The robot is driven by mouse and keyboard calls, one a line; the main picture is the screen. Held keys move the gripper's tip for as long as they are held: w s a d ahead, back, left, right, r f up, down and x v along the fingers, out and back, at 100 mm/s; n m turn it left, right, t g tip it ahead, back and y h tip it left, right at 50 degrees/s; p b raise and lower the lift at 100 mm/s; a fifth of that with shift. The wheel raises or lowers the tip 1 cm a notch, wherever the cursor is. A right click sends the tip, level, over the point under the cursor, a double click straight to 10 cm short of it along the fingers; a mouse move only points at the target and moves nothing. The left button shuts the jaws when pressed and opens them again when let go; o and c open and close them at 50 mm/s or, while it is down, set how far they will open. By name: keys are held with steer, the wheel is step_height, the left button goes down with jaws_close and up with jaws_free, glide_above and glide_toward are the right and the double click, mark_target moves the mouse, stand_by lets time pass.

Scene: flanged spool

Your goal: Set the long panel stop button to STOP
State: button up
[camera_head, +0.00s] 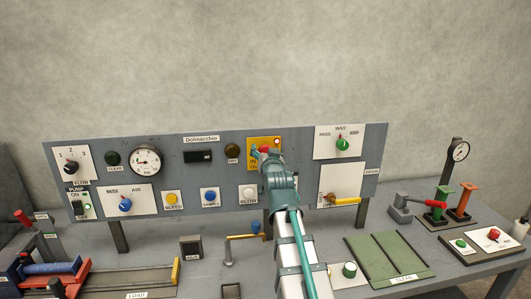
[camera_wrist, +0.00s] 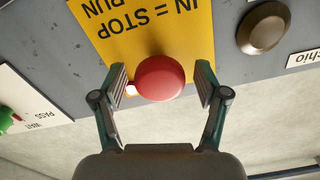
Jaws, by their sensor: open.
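The red stop button (camera_wrist: 160,78) is a round mushroom head on a yellow plate (camera_wrist: 150,28) marked "IN = STOP" and "RUN", upside down in the wrist view. My gripper (camera_wrist: 161,85) is open, with one finger on each side of the button; whether either touches it is unclear. The head view shows the yellow plate (camera_head: 253,143) on the long grey panel (camera_head: 215,143), with my gripper (camera_head: 264,151) in front of it, partly hiding the button. Whether the button is in or out cannot be told.
A small lamp (camera_head: 277,142) glows at the plate's upper right. A brown knob (camera_head: 232,151) is left of the plate, and a white plate with a green selector (camera_head: 342,144) is to the right. A yellow-handled lever (camera_head: 345,199) sits lower right on the panel.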

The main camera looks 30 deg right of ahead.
steer(key=v, duration=0.7)
steer(key=shift+s, duration=0.25)
steer(key=shift+a, duration=0.1)
